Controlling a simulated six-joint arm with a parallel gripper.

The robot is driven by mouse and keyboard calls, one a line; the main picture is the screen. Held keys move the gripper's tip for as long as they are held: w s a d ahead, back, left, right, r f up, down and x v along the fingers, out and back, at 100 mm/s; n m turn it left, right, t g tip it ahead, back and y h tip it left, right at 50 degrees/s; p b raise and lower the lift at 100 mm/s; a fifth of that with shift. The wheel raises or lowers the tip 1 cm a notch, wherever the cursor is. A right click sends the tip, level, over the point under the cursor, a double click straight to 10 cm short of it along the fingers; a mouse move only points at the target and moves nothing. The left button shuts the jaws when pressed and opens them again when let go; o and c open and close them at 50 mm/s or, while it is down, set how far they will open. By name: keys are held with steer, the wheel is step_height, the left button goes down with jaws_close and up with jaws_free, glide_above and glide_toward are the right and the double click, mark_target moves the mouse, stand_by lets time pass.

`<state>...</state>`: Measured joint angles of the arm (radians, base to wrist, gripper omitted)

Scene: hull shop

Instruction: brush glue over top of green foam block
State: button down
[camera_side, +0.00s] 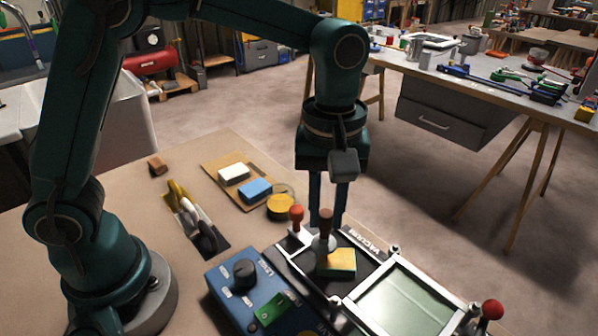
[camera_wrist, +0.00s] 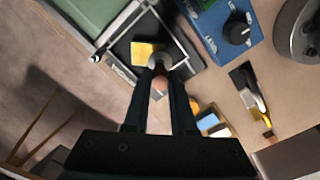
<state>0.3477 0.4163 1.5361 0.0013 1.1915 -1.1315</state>
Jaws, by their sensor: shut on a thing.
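My gripper (camera_side: 327,222) is shut on the brown handle of a tool with a grey, rounded lower part (camera_side: 323,244). In the wrist view, the tool's round brown top (camera_wrist: 160,83) shows between my fingers. The grey part is right beside a yellow block (camera_side: 338,264); I cannot tell whether they touch. The yellow block (camera_wrist: 143,50) lies on the dark bed of the vacuum machine. A white block (camera_side: 233,173) and a blue block (camera_side: 256,189) lie on a tan board. A round yellow dish (camera_side: 281,205) stands beside them.
The vacuum machine has a metal frame (camera_side: 405,300) with a pale green sheet, red knobs (camera_side: 296,213) and a blue control box (camera_side: 245,285). A dark mat (camera_side: 197,225) with yellow-handled tools and a small brown block (camera_side: 157,166) lie left. The bench behind these is clear.

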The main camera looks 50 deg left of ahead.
steer(key=shift+r, duration=3)
